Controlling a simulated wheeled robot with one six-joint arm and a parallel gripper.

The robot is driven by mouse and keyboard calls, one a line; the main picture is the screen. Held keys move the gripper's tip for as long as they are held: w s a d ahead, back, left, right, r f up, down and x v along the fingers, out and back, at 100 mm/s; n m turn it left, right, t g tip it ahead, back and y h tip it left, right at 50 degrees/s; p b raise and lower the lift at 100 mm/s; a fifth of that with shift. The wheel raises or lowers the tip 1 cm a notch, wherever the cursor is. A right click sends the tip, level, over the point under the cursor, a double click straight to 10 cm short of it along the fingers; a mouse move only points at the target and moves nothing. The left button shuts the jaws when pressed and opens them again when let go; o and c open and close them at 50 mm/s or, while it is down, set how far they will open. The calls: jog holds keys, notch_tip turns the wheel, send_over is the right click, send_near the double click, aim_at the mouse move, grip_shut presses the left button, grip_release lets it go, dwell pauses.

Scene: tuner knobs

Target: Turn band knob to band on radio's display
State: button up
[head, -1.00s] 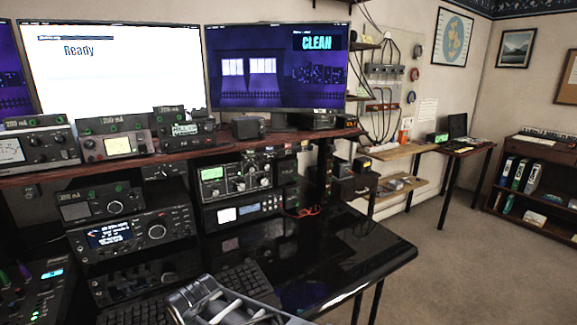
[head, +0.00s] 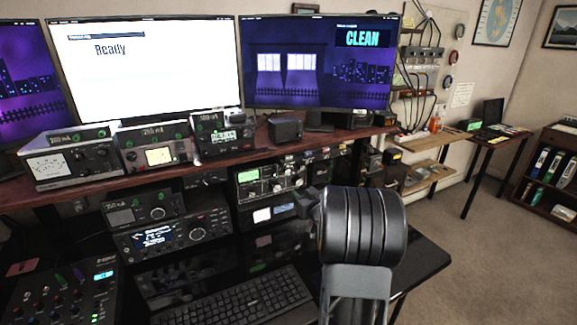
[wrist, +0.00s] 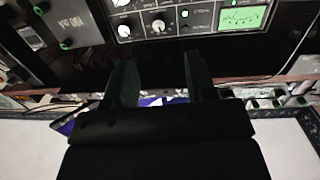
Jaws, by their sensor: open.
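A radio unit with a green-lit meter and several knobs (head: 272,180) stands on the shelf below the monitors. A unit like it shows at the top of the wrist view (wrist: 180,22), with pale knobs beside the green meter. My gripper (wrist: 160,70) is open and empty, with two dark fingers apart below that panel and not touching it. In the head view my arm hides most of the gripper. A larger radio with a blue display (head: 157,238) and a big round knob (head: 195,234) stands further left. The knob labels and band text are too small to read.
A keyboard (head: 240,300) lies on the glossy black desk. A mixer (head: 70,297) is at the lower left. Carpeted floor (head: 490,250) is clear at the right.

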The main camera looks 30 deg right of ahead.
aim_at(288, 172)
jog(key=shift+t+y, duration=0.3)
jog(key=shift+t, duration=0.3)
jog(key=w+d, duration=0.1)
jog(key=w, duration=0.3)
jog(key=w+d+p, duration=0.1)
jog(key=w, duration=0.4)
jog(key=w+d+p, duration=0.1)
jog(key=w, duration=0.3)
jog(key=shift+w+d+r, duration=0.15)
jog(key=shift+r, duration=0.25)
jog(key=c, duration=0.9)
